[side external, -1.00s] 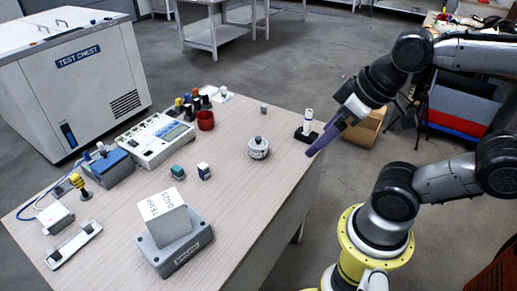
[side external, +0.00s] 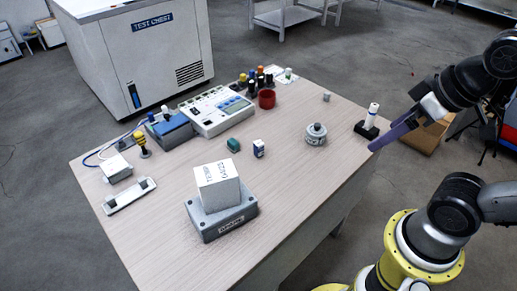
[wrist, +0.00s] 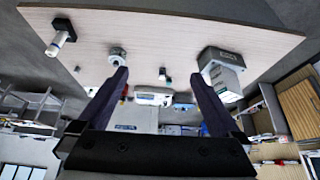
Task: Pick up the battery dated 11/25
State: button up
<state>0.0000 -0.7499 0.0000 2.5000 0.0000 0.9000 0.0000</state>
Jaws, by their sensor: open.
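Two small blocks lie near the middle of the table: a blue-and-white one (side external: 259,148) and a green one (side external: 233,145). They look like batteries, but no 11/25 date is readable on either. My gripper (side external: 374,147) shows as purple fingers at the table's right edge, well to the right of both blocks. In the wrist view its two dark fingers (wrist: 160,82) are spread apart with nothing held between them. The small blocks are too small to tell apart in the wrist view.
A round grey-white can (side external: 316,136) and a white cylinder on a black base (side external: 371,118) stand between my gripper and the blocks or close by. A grey box (side external: 222,219) bears a white cube (side external: 217,185). A meter (side external: 216,110) and red cup (side external: 267,99) stand behind.

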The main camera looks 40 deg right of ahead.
dwell(0.4)
jog(key=c, duration=0.5)
